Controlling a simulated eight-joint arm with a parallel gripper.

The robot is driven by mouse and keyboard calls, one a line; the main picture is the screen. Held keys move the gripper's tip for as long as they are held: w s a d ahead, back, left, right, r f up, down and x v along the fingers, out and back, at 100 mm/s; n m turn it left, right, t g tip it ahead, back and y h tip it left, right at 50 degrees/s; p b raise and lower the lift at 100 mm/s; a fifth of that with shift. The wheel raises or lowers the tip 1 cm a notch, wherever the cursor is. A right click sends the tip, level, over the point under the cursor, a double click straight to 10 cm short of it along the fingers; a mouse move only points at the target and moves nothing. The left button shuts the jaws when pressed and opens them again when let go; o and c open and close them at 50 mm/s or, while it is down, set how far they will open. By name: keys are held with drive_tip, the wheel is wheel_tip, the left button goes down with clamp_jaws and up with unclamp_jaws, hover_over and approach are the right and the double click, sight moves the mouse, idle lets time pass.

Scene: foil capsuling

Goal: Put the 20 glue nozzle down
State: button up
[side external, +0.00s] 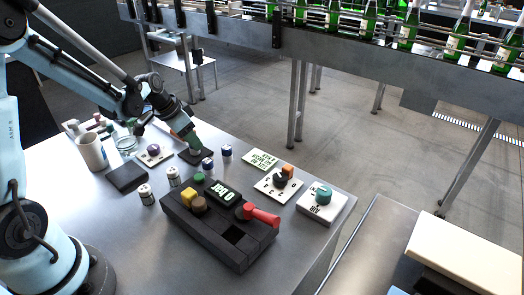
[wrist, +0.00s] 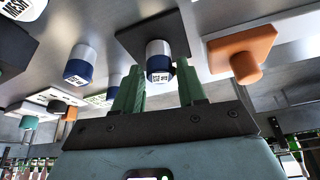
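A small white cylinder with a blue end and a printed label (wrist: 158,62), likely the glue nozzle, stands on a dark square pad (wrist: 133,38) in the wrist view. The print is too small to read surely. My gripper (wrist: 160,88) has its two green fingers on either side of it, with a narrow gap visible at the right. In the side view my gripper (side external: 192,144) is low over the dark pad (side external: 184,155), and the cylinder's pale body (side external: 195,151) shows just under the fingers, partly hidden.
Two similar blue-and-white cylinders (side external: 208,165) (side external: 227,153) stand close to the right. A black box with coloured knobs (side external: 215,235) lies in front. An orange knob (wrist: 244,66) is near in the wrist view.

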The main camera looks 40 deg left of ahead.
drive_tip(key=shift+o, duration=1.2)
drive_tip(key=shift+r, duration=0.1)
drive_tip(key=d+v, duration=0.1)
drive_tip(key=v, duration=1.1)
drive_tip(key=s+d+n+t, duration=0.2)
drive_tip(key=s+d, duration=0.5)
drive_tip(key=d, duration=0.6)
drive_tip(key=shift+s+d+t+y, duration=0.2)
drive_tip(key=shift+t+y, duration=0.1)
drive_tip(key=shift+y, duration=0.1)
